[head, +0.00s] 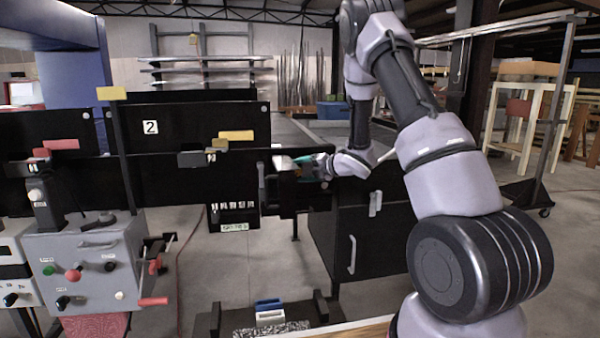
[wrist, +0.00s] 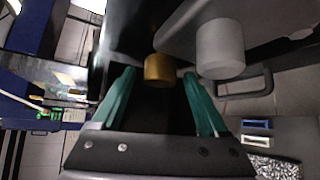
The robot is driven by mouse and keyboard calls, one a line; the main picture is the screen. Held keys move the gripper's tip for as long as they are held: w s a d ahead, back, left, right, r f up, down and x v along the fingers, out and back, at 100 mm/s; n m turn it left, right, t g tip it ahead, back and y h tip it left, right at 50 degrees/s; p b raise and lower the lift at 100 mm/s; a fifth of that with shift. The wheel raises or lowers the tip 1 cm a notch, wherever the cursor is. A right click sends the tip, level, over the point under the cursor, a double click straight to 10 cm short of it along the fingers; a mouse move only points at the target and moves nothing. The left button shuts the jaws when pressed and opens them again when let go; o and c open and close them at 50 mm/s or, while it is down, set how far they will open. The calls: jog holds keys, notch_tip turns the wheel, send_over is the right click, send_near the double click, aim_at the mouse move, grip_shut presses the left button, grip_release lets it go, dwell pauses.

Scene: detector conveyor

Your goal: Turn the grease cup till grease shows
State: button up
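A brass-coloured cylinder (wrist: 159,70), which looks like the grease cup, sits ahead of my gripper (wrist: 158,88) in the wrist view. My gripper's two green fingers are spread apart, one on each side of the cup in the picture, with dark gaps showing beside it. I cannot tell how far the fingertips reach along it. No grease can be made out on the cup. In the head view my gripper (head: 301,163) is at the black conveyor frame, pointing left. The cup cannot be made out there.
A pale grey cylinder (wrist: 220,50) sits just right of the brass cup in the wrist view, close to my right finger. A black cabinet (head: 378,245) stands below my arm. A grey control box (head: 90,262) with knobs stands at left. A blue block (head: 269,304) lies low in front.

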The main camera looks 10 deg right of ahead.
grip_shut()
jog(key=shift+d+f+y, duration=0.1)
jog(key=shift+y, duration=0.2)
jog(key=shift+d+f+m+t+y, duration=0.15)
jog(key=shift+m+t+y, duration=0.5)
jog(key=shift+m, duration=0.45)
jog(key=shift+a+f+m+t+y, duration=0.1)
jog(key=shift+m+t+y, duration=0.65)
jog(key=shift+m, duration=0.25)
jog(key=shift+a+f+m+t+y, duration=0.1)
jog(key=shift+m+t+y, duration=0.55)
jog(key=shift+m, duration=0.35)
jog(key=shift+o, duration=0.6)
grip_release()
